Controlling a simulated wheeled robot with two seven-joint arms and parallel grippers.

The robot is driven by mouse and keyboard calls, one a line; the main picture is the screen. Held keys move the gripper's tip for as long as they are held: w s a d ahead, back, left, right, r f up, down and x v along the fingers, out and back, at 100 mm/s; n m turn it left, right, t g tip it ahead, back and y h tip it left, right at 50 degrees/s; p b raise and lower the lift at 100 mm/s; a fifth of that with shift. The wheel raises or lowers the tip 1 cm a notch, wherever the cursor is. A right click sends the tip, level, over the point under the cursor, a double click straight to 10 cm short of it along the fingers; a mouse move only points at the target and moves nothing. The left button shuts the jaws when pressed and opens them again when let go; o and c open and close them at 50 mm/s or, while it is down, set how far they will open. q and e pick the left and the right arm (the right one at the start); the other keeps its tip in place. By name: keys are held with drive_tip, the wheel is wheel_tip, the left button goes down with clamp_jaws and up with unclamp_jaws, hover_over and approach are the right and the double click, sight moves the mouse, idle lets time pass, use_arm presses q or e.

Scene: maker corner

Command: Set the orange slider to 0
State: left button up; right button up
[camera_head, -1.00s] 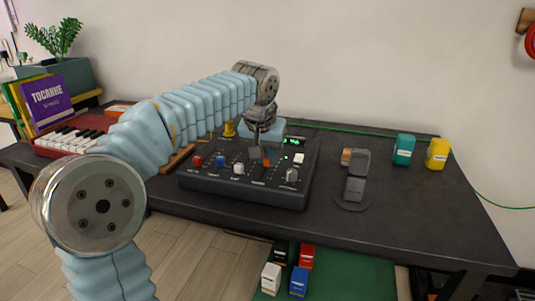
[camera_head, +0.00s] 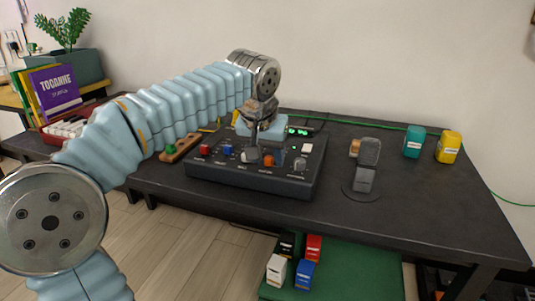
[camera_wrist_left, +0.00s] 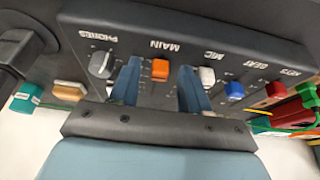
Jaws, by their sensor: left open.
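The orange slider cap (camera_head: 269,160) is on the front right part of the dark mixer (camera_head: 235,181). In the left wrist view the orange cap (camera_wrist_left: 160,69) is in the column labelled MAIN. My left gripper (camera_head: 266,156) is over the mixer, pointing down. In the left wrist view its two blue-grey fingers (camera_wrist_left: 159,74) are open, one on each side of the orange cap, with visible gaps. The slider's scale is too small to read. My right gripper is not in view.
White (camera_wrist_left: 207,75), blue (camera_wrist_left: 234,90) and red (camera_wrist_left: 276,89) caps are beside the orange one. A grey knob (camera_wrist_left: 102,64) is on its other side. A headphone-like grey stand (camera_head: 364,181), a teal box (camera_head: 413,143) and a yellow box (camera_head: 449,147) stand on the right of the table.

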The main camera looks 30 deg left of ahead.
use_arm(q)
drive_tip(key=shift+r, duration=0.1)
drive_tip(key=p+v, duration=0.2)
drive_tip(key=v, duration=1.1)
drive_tip(key=shift+s+r+p, duration=0.2)
drive_tip(key=shift+r+p, duration=0.05)
drive_tip(key=shift+p, duration=0.1)
